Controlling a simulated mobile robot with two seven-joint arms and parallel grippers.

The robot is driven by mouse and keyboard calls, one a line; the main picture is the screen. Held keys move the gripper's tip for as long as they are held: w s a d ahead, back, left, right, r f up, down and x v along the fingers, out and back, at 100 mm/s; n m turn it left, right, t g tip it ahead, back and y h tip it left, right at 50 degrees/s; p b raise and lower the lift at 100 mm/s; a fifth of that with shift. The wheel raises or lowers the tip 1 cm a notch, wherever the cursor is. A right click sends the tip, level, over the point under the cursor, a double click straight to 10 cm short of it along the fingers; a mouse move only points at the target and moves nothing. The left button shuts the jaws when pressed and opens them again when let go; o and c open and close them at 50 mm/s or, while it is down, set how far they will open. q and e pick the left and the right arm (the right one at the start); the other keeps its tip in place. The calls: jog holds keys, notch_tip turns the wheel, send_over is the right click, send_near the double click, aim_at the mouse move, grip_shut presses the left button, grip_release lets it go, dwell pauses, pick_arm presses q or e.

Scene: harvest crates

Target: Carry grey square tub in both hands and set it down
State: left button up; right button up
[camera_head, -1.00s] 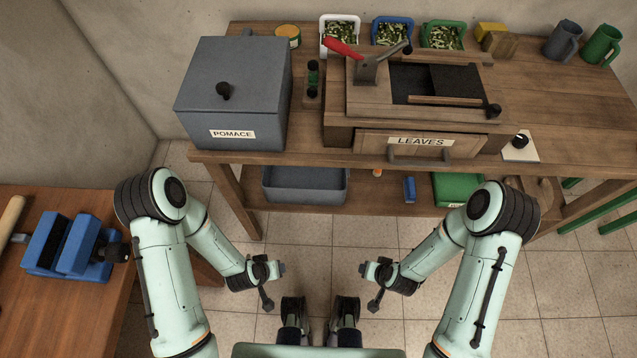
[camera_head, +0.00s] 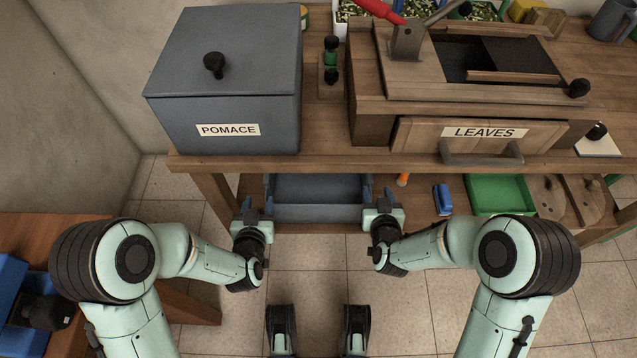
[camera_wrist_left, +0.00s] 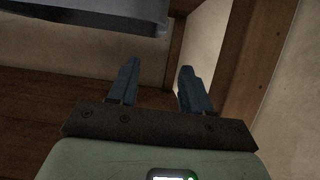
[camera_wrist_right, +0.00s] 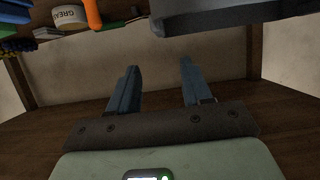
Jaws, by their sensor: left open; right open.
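The grey square tub (camera_head: 318,214) sits on the lower shelf under the workbench, open at the top, with its front wall facing me. My left gripper (camera_head: 246,208) is at the tub's left front corner, and my right gripper (camera_head: 384,200) is at its right front corner. Both are open and hold nothing. The left wrist view shows two spread fingers (camera_wrist_left: 157,85) with part of the tub (camera_wrist_left: 90,15) at upper left. The right wrist view shows two spread fingers (camera_wrist_right: 157,88) with the tub (camera_wrist_right: 205,15) at upper right. Each gripper appears apart from the tub wall.
On the bench stand a grey lidded POMACE bin (camera_head: 230,80) and a wooden LEAVES press (camera_head: 470,110). On the shelf, right of the tub, lie a blue object (camera_head: 443,199) and a green tray (camera_head: 500,194). A bench leg (camera_head: 214,200) stands left of my left gripper.

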aim_at(266, 177)
pick_arm(q)
jog(key=x, duration=1.3)
jog(key=shift+w+f, duration=0.15)
pick_arm(e)
jog(key=x, duration=1.3)
jog(key=shift+w+f, duration=0.15)
pick_arm(q)
grip_shut()
pick_arm(e)
grip_shut()
